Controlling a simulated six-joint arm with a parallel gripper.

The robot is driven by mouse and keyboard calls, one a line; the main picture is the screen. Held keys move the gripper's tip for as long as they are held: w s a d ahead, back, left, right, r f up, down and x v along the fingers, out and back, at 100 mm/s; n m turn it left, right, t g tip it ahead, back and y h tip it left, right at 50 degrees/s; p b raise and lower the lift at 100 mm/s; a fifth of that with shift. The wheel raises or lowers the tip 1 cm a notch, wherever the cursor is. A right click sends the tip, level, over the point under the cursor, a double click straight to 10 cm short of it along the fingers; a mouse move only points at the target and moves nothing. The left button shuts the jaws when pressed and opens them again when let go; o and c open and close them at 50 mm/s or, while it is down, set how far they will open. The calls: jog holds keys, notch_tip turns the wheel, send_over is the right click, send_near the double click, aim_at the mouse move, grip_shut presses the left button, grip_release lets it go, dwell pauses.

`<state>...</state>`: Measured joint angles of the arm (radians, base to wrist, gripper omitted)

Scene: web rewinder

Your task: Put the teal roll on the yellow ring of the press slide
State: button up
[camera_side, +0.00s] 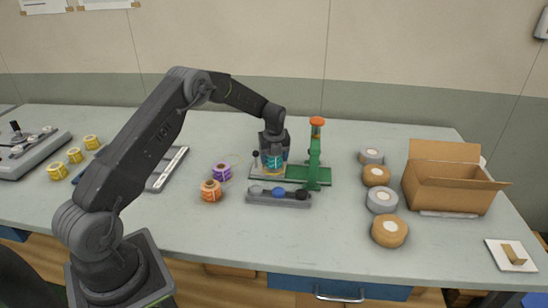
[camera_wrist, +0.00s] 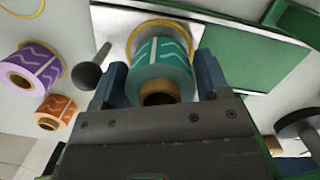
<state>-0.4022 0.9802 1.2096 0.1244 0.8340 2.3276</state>
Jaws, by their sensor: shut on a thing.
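The teal roll (camera_side: 272,160) with pale wavy lines is between the fingers of my gripper (camera_side: 272,157), which is shut on it. It also shows in the wrist view (camera_wrist: 160,70), upright between the two blue-grey fingers of my gripper (camera_wrist: 161,80). The yellow ring (camera_wrist: 135,38) shows as an arc behind the roll on the pale press slide (camera_wrist: 112,24). The roll covers much of the ring, and I cannot tell whether the roll touches the slide. The green press (camera_side: 314,165) with an orange knob stands just right of my gripper.
A purple roll (camera_side: 221,172) and an orange roll (camera_side: 210,190) stand left of the press. A grey block with coloured buttons (camera_side: 279,198) lies in front. Tape rolls (camera_side: 382,200) and an open cardboard box (camera_side: 447,190) are at right. A dark knob (camera_wrist: 90,75) stands close to my left finger.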

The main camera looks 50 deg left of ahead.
jog(key=shift+s+a+f+g, duration=0.15)
jog(key=shift+s+a+f, duration=0.1)
jog(key=shift+s+f, duration=0.2)
jog(key=shift+s+a+f+g, duration=0.15)
jog(key=shift+s+a+f, duration=0.15)
jog(key=shift+f, duration=0.2)
dwell(1.3)
jog(key=o, duration=0.5)
jog(key=shift+r, duration=0.1)
jog(key=shift+w+r, duration=0.2)
jog(key=shift+r, duration=3.2)
jog(key=shift+o, duration=1.1)
jog(key=shift+a+r, duration=0.1)
jog(key=shift+r, duration=0.5)
jog(key=shift+d, duration=0.25)
